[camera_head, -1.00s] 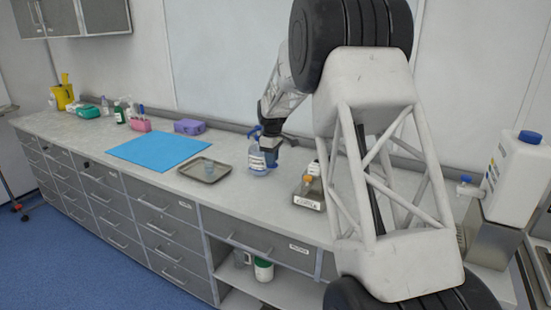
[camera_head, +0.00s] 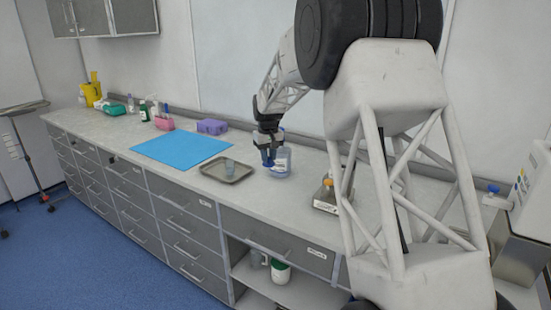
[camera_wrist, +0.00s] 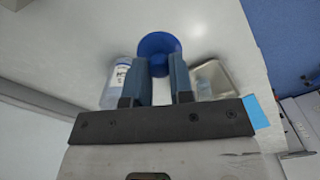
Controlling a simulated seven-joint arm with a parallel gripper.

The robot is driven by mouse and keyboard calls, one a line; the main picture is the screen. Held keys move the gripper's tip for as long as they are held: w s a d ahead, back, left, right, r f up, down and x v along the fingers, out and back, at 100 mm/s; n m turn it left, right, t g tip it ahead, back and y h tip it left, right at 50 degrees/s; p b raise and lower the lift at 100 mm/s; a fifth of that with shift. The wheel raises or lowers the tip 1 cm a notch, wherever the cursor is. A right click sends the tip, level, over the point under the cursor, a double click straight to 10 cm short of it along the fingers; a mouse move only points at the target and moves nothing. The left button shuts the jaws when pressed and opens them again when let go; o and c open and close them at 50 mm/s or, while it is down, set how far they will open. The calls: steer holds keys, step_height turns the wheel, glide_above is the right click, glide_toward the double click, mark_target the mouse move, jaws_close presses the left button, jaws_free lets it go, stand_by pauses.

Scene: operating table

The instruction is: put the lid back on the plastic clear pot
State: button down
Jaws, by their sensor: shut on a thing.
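My gripper (camera_head: 268,158) is shut on a round blue piece, which looks like the lid (camera_wrist: 158,45). In the wrist view the lid sits between the two bluish fingertips. The tray (camera_wrist: 228,83) and pot (camera_wrist: 204,88) also show right of the fingers in the wrist view. The bottle (camera_wrist: 113,92) is left of them.
A blue mat (camera_head: 180,149) lies left of the tray. A purple box (camera_head: 212,126), a pink holder and several bottles stand along the back. A small box (camera_head: 326,198) stands to the right, partly behind my arm. The counter's front strip is clear.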

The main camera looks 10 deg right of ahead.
steer(key=w+a+n, duration=0.6)
steer(key=w, duration=0.4)
steer(key=w+a+n, duration=0.7)
steer(key=w, duration=0.4)
steer(key=shift+a+f, duration=0.3)
steer(key=shift+f, duration=0.05)
steer(key=shift+f, duration=0.2)
step_height(320, 180, down, 6)
stand_by(0.9)
steer(key=shift+f, duration=0.2)
stand_by(2.7)
steer(key=shift+c, duration=2.2)
jaws_free()
steer(key=shift+r, duration=0.25)
